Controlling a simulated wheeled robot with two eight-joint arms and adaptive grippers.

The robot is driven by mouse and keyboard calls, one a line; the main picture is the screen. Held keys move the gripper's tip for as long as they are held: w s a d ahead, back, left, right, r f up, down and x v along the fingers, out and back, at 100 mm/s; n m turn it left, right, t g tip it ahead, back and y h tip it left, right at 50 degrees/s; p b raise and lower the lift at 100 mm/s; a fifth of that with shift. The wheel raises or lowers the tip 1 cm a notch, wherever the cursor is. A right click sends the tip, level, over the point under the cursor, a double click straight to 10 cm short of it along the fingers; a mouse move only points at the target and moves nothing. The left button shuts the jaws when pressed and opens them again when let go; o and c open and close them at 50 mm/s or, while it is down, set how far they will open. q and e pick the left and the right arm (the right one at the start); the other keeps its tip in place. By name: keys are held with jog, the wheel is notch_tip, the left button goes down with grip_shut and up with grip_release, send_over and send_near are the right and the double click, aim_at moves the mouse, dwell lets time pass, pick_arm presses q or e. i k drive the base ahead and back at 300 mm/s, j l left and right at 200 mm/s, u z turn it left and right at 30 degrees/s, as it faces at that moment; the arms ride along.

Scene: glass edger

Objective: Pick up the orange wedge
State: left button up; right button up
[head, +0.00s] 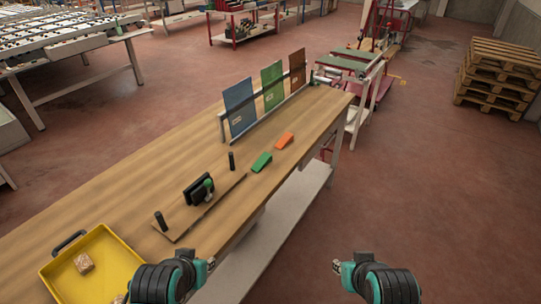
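The orange wedge (284,140) lies on the wooden workbench (140,165), near its right long edge and toward the far end. A green wedge (261,162) lies just nearer to me and left of it, with a small gap between them. My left gripper (210,263) is at the bottom of the head view, by the bench's near right edge, well short of the wedge. My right gripper (338,266) is at the bottom right, over the floor beside the bench. No object shows at either gripper. Their fingers are too small to tell open from shut.
A yellow tray (118,243) with a brown block (84,263) sits at the near left. A board with a dark tool and black posts (200,205) lies mid-bench. Blue, green and brown panels (240,107) stand behind the wedges. Floor right of the bench is clear; pallets (497,75) stand far right.

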aim_at(287, 138)
jog(key=i+l, duration=0.4)
jog(key=i+l+z, duration=0.1)
jog(key=i+l, duration=0.3)
jog(key=i, duration=0.25)
jog(key=i+l, duration=0.35)
jog(key=i, duration=0.15)
jog(key=i+l, duration=0.35)
jog(key=i, duration=0.2)
jog(key=z, duration=0.05)
